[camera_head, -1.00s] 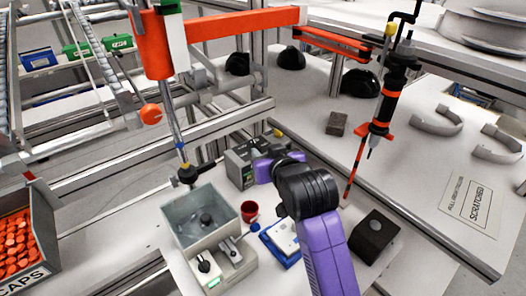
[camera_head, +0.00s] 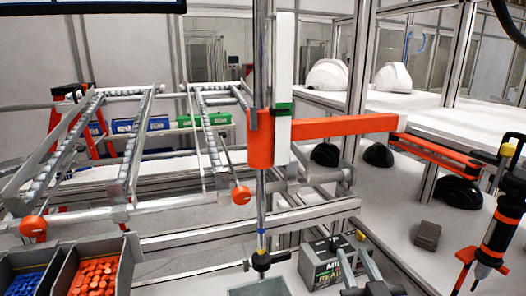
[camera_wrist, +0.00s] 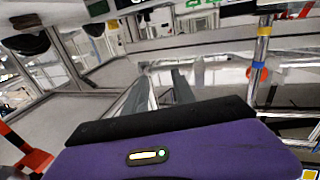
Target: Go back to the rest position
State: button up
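My gripper shows at the bottom of the head view (camera_head: 358,256), with its two silver fingers pointing up and apart. In the wrist view the fingers (camera_wrist: 160,80) are spread with an empty gap between them, beyond the purple wrist housing. Nothing is held. The gripper is in front of a grey box with a label (camera_head: 328,268); I cannot tell whether they touch. Most of my arm is below the head view's edge.
An orange horizontal arm on a post (camera_head: 335,127) crosses the middle. A black-and-orange screwdriver (camera_head: 498,235) hangs at right. Black helmet shells (camera_head: 377,155) and a dark block (camera_head: 427,236) lie on the right bench. Bins of blue (camera_head: 32,284) and orange caps (camera_head: 96,275) stand at left.

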jog(key=s+f+g, duration=0.1)
jog(key=s+f, duration=0.3)
jog(key=s, duration=1)
jog(key=s+f+g+b, duration=0.1)
jog(key=s+f, duration=0.4)
jog(key=s, duration=0.8)
jog(key=s+d+f+g+b, duration=0.1)
jog(key=s+f, duration=0.4)
jog(key=s, duration=0.9)
jog(key=shift+s+f+g, duration=0.15)
jog(key=shift+s+g, duration=0.15)
